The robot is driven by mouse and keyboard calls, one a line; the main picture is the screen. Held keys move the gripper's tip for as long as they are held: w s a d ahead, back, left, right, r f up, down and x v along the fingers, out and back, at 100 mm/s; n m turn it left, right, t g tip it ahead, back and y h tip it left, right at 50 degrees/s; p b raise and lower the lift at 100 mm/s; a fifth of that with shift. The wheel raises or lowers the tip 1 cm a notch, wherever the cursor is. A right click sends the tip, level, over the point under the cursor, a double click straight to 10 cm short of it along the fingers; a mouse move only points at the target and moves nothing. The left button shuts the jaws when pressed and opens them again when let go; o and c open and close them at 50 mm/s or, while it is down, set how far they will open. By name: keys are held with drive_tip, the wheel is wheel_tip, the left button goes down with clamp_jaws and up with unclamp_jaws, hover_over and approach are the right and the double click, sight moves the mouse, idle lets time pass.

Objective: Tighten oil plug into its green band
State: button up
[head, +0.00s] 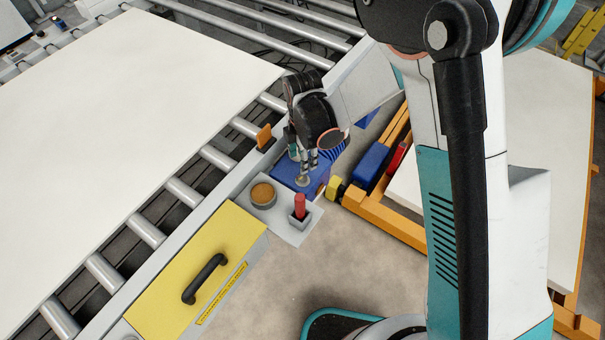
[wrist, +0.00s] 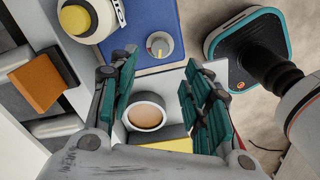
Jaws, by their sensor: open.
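A small round plug-like knob (wrist: 160,45) sits on the top of a blue box (wrist: 139,56). Its face shows a red pointer mark and yellow colouring; I cannot make out a green band clearly. In the head view the knob (head: 302,181) shows just below my fingertips, on the blue box (head: 284,172). My gripper (head: 303,160) is open and points down over the box.
A brown-topped round cup (head: 263,194) and a red upright handle (head: 300,207) in a grey socket stand beside the box. An orange tab (head: 265,137) and a yellow cover (head: 195,270) are near. A roller conveyor (head: 183,192) runs behind.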

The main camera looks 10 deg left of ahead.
sight(303, 177)
wheel_tip(303, 177, down, 10)
drive_tip(key=shift+r+b, duration=0.25)
drive_tip(key=shift+b, duration=0.8)
clamp_jaws()
